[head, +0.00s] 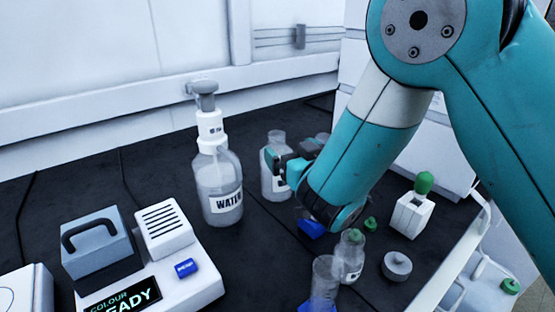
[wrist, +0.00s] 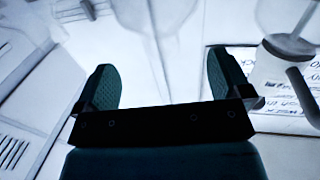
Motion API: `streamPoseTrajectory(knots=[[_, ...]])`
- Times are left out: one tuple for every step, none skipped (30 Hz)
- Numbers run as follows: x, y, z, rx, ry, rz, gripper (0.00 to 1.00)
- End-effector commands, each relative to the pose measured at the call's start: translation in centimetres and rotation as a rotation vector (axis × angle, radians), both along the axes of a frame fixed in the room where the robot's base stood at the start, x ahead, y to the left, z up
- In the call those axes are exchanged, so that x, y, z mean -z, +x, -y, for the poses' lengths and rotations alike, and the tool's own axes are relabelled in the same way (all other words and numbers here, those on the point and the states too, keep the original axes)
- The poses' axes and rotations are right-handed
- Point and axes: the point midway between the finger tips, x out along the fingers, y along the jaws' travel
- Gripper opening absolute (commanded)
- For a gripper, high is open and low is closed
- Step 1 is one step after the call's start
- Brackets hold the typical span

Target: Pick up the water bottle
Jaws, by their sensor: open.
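The water bottle (head: 220,190) is a clear bottle with a white and grey pump top and a label reading WATER. It stands upright on the dark bench, left of my gripper in the head view. My gripper (head: 284,160) is open and apart from it, with its jaws in front of a second clear bottle (head: 275,185). In the wrist view my gripper (wrist: 163,85) shows two teal padded fingers spread wide with nothing clamped between them. A pale, blurred, see-through shape lies beyond the fingers; I cannot tell what it is.
A white device (head: 200,284) with a lit display and a grey handled block (head: 97,245) stand at the front left. Small glass bottles (head: 351,250), a grey disc (head: 396,266) and a white green-topped holder (head: 411,215) stand at the right. A pale wall runs behind.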

Motion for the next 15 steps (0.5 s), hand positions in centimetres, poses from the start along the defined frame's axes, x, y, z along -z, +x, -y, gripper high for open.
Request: streamPoseTrajectory(knots=[[-0.2, 0.3, 0.0, 0.002, -0.001, -0.002, 0.96], [-0.2, 0.4, -0.1, 0.002, 0.0, -0.002, 0.96], [-0.1, 0.6, -0.1, 0.002, 0.001, -0.001, 0.96], [0.0, 0.6, -0.1, 0.003, 0.001, -0.001, 0.96], [0.0, 0.7, -0.1, 0.003, 0.001, -0.001, 0.96], [0.0, 0.9, -0.2, 0.003, 0.0, -0.002, 0.96], [0.0, 1.0, -0.3, 0.003, 0.0, -0.002, 0.96], [-0.1, 1.2, -0.3, 0.004, 0.0, -0.002, 0.96], [-0.2, 1.6, -0.5, 0.005, 0.0, -0.003, 0.96], [-0.2, 1.9, -0.6, 0.005, -0.001, -0.003, 0.96], [-0.3, 2.2, -0.8, 0.005, -0.001, -0.003, 0.96], [-0.3, 2.7, -1.1, 0.005, -0.001, -0.002, 0.96], [-0.2, 3.0, -1.3, 0.005, 0.001, -0.004, 0.96], [-0.2, 3.3, -1.5, 0.005, 0.0, -0.003, 0.96], [-0.2, 3.8, -1.7, 0.006, 0.0, -0.002, 0.96]])
